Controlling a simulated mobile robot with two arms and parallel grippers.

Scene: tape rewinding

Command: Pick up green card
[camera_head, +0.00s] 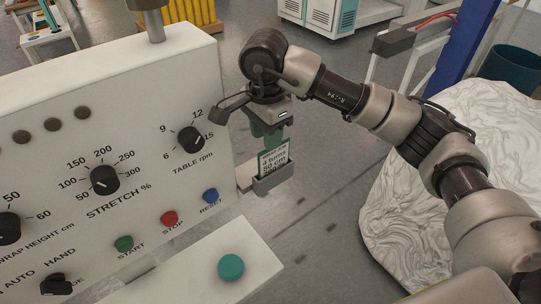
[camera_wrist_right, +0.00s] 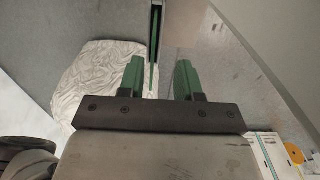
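The green card (camera_head: 273,160), a pale printed card with a green edge, stands upright in a small grey holder (camera_head: 274,182) on the right side of the machine panel. In the right wrist view a thin green edge (camera_wrist_right: 154,72), apparently the card seen edge-on, lies ahead of the fingers, in line with the gap and nearer the left finger. My right gripper (camera_head: 266,131) is just above the card, pointing down. Its green fingers (camera_wrist_right: 158,80) are apart with nothing held between them; contact with the card cannot be told. My left gripper is not in view.
The white control panel (camera_head: 130,150) with knobs and buttons fills the left. A lower ledge with a teal button (camera_head: 231,266) juts out in front. A wrapped white load (camera_head: 425,180) stands at right, below my right arm. Open floor lies between.

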